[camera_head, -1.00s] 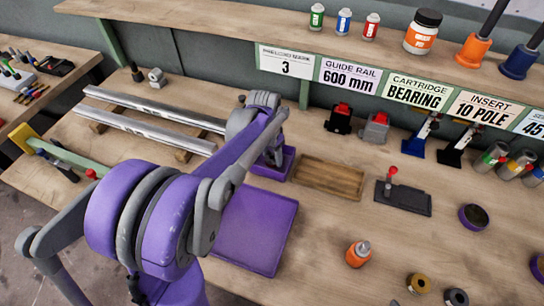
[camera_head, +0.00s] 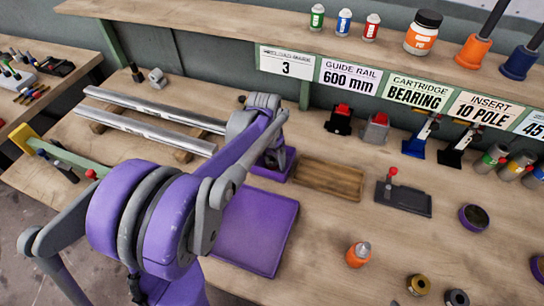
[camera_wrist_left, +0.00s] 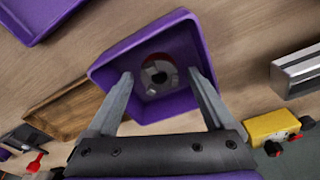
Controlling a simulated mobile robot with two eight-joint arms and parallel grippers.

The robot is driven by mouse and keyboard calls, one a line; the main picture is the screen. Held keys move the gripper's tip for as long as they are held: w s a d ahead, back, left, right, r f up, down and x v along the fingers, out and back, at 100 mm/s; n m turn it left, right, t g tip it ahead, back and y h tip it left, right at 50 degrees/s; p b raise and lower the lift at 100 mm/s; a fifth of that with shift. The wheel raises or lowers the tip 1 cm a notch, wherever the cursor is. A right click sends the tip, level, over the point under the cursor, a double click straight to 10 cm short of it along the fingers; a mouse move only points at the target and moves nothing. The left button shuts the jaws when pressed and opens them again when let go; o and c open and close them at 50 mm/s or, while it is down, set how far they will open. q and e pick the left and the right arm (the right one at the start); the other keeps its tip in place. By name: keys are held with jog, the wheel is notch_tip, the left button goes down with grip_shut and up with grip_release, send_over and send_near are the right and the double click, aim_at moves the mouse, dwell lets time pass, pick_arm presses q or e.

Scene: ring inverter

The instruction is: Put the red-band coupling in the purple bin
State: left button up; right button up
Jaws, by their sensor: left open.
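The red-band coupling (camera_wrist_left: 158,76) is a grey ring-shaped part with a red edge. In the left wrist view it is inside the small purple bin (camera_wrist_left: 112,77), near the middle of its floor. My left gripper (camera_wrist_left: 160,74) is open, one finger on each side of the coupling in that view, with gaps between. In the head view the left gripper (camera_head: 272,158) is over the purple bin (camera_head: 288,165), and the arm hides much of the bin and the coupling. My right gripper is not in view.
A purple tray (camera_head: 262,238) lies in front of the bin, and a wooden tray (camera_head: 330,180) is to its right. Metal rails (camera_head: 150,130) lie to the left. Grey couplings with green and yellow bands (camera_head: 490,158) stand at the right. Bare bench (camera_head: 310,265) lies right of the purple tray.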

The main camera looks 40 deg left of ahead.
aim_at(269, 163)
pick_arm(q)
notch_tip(269, 163, up, 11)
jog(key=s+p, duration=0.1)
jog(key=s, duration=0.1)
jog(key=s+d+f+t, duration=0.1)
jog(key=s+d+f, duration=0.1)
jog(key=s+d, duration=0.2)
jog(key=s+d+f+t, duration=0.1)
jog(key=s+d+f, duration=0.2)
jog(key=s+d, duration=0.2)
jog(key=s+d+f+n+t, duration=0.1)
jog(key=s+d+f, duration=0.2)
jog(key=s+d, duration=0.2)
jog(key=shift+s+d+f+t, duration=0.1)
jog(key=shift+s+d+t, duration=0.1)
jog(key=shift+d, duration=0.3)
jog(key=shift+s+d+f+t, duration=0.1)
jog(key=shift+d+t, duration=0.1)
jog(key=shift+d, duration=0.3)
jog(key=shift+c, duration=0.2)
